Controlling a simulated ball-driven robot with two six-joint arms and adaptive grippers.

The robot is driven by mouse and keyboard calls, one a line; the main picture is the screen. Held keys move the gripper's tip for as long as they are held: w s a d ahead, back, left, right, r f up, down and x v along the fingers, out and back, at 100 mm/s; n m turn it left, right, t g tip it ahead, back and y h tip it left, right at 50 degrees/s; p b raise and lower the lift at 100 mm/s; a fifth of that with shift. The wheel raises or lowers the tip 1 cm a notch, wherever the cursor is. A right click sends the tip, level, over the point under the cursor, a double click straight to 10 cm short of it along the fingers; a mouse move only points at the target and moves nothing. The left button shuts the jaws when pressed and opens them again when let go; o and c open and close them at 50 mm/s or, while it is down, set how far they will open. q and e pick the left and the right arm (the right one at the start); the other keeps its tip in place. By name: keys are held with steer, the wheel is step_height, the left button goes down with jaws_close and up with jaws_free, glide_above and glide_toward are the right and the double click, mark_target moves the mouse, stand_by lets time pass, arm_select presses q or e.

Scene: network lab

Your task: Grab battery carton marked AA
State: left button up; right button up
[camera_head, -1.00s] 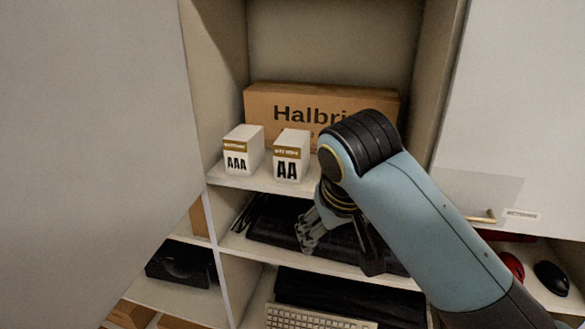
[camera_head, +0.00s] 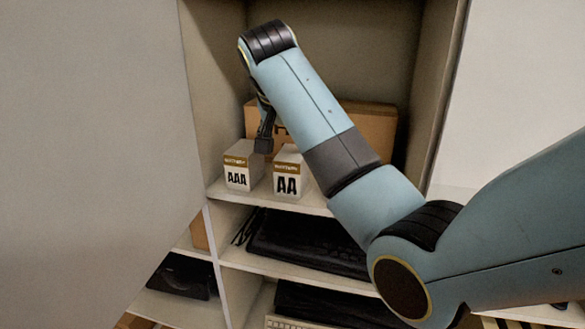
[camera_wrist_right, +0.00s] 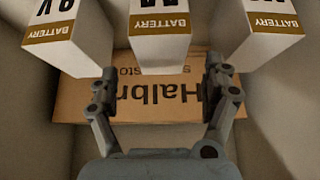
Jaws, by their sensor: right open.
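The battery carton marked AA (camera_head: 287,178) is a small white box with a gold-brown band, upright on the upper shelf. In the right wrist view it is the middle carton (camera_wrist_right: 163,50), upside down in the picture. My right gripper (camera_head: 264,142) is above the shelf, close to the tops of the AA and AAA cartons. In the right wrist view its fingers (camera_wrist_right: 160,88) are spread and empty, with the AA carton ahead in line with the gap. My left gripper is out of view.
The AAA carton (camera_head: 238,172) stands left of AA. A 9V carton (camera_wrist_right: 85,42) stands on AA's other side, hidden by my arm in the head view. A large cardboard box (camera_head: 376,126) fills the shelf behind. Cabinet walls close in both sides; black keyboards (camera_head: 300,238) lie below.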

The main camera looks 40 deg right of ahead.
mark_target(292, 154)
steer(key=x, duration=0.1)
steer(key=p+x, duration=0.1)
steer(key=x, duration=0.2)
steer(key=shift+s+a+f+p, duration=0.1)
steer(key=shift+a+f+p, duration=0.1)
steer(key=shift+f+p, duration=0.2)
steer(key=shift+d+f, duration=0.1)
steer(key=shift+f, duration=0.2)
steer(key=shift+r, duration=0.1)
steer(key=c, duration=1.4)
